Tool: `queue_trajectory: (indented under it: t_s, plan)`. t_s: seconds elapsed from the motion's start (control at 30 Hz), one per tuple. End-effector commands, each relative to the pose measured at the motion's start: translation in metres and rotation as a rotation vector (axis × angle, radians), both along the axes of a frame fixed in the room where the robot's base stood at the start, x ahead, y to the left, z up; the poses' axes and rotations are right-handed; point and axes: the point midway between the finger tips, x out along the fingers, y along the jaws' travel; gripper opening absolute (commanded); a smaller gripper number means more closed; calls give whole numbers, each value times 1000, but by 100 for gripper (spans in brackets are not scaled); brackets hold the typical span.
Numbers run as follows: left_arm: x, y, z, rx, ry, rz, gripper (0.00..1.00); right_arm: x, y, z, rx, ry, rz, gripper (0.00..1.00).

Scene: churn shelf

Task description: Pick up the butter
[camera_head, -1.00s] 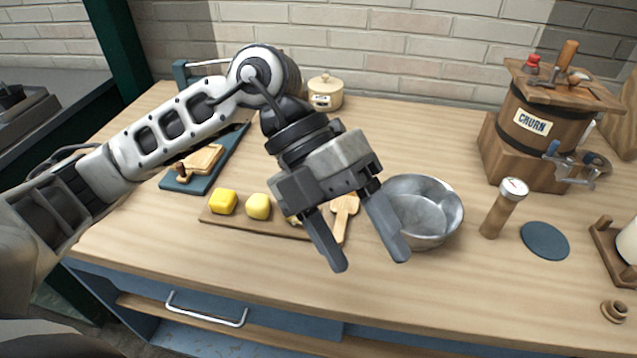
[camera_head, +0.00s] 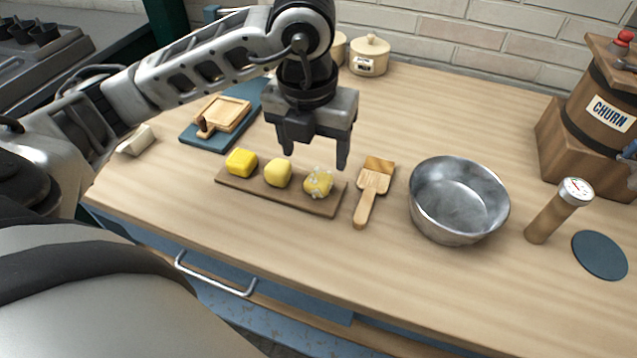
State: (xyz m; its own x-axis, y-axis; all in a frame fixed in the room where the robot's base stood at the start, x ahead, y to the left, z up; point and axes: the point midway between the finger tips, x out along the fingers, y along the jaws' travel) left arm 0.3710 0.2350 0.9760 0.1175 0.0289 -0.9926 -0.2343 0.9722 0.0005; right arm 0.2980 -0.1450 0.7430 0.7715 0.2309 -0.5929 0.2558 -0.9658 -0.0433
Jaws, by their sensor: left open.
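Three yellow lumps sit in a row on a wooden board (camera_head: 295,200). The left one is a bright yellow butter block (camera_head: 241,163), the middle one is a paler rounded butter lump (camera_head: 278,173), and the right one is a butter lump with pale droplets or specks (camera_head: 318,182). My left gripper (camera_head: 315,160) is open and empty, pointing down. In the picture its fingers are just above the middle and right lumps. I cannot tell the exact height or depth gap. My right gripper is not in view.
A wooden paddle (camera_head: 370,192) and a metal bowl (camera_head: 459,200) stand right of the board. A blue board (camera_head: 200,137) with a small wooden board (camera_head: 222,114) lies behind left. A lidded pot (camera_head: 369,55), thermometer (camera_head: 560,210), blue disc (camera_head: 600,255) and churn (camera_head: 590,115) are also here.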

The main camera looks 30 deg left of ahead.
Motion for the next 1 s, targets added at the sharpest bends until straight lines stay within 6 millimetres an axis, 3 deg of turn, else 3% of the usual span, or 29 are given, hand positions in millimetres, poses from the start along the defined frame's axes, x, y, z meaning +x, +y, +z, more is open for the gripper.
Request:
queue_trajectory:
  t_s: [0.17,0.4,0.73,0.9,1.0]
  plan:
    - [0,-1,-13,-1,4,0,66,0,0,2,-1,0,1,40]
    - [3,-4,-48,-1,4,0,66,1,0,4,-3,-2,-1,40]
    - [4,-4,-55,-1,0,-1,66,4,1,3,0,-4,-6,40]
    - [4,-4,-55,-1,0,-1,19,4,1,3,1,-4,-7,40]
    - [4,-4,-55,-1,0,0,18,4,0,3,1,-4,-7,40]
